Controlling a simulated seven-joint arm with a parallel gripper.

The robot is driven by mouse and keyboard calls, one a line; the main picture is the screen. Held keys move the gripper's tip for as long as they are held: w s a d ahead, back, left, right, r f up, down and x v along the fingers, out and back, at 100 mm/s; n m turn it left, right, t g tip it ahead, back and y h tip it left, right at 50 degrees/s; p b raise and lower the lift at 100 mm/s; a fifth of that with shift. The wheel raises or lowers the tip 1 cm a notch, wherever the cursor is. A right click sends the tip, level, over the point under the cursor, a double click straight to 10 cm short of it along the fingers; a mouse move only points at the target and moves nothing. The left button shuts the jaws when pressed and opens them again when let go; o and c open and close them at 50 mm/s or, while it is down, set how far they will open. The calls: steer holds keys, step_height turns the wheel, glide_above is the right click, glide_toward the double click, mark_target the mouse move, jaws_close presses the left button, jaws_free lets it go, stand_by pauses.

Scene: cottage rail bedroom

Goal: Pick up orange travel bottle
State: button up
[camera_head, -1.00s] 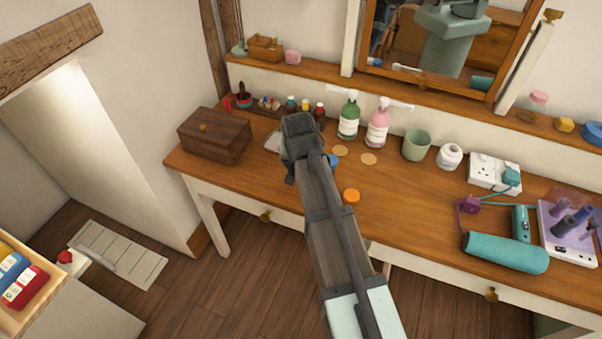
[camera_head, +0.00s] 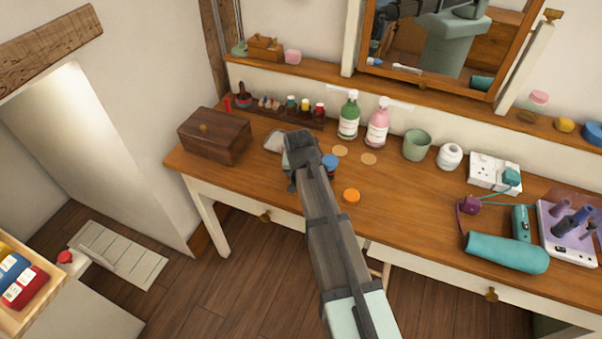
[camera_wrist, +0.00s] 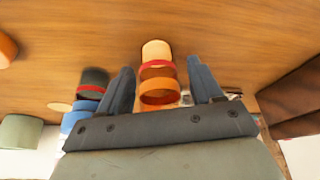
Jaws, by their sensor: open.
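My gripper (camera_head: 298,165) hangs over the left-middle part of the wooden dressing table (camera_head: 410,215). In the wrist view my gripper (camera_wrist: 159,70) is open, with a finger on each side. Between the fingers is a cylinder with a pale end, a red band and an orange ring, which looks like the orange travel bottle (camera_wrist: 158,94). No finger visibly touches it. In the head view my gripper hides it. A dark cylinder with a red band (camera_wrist: 94,80) and a blue round thing (camera_wrist: 75,121) are just outside the left finger in the wrist view.
An orange round item (camera_head: 351,196) lies right of my gripper. A wooden box (camera_head: 215,136) stands left. Behind are a rack of small bottles (camera_head: 290,112), a green pump bottle (camera_head: 348,120) and a pink one (camera_head: 377,127). The front middle of the table is clear.

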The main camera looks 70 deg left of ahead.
steer(key=shift+c, duration=0.4)
steer(key=c, duration=1)
steer(key=shift+o, duration=0.2)
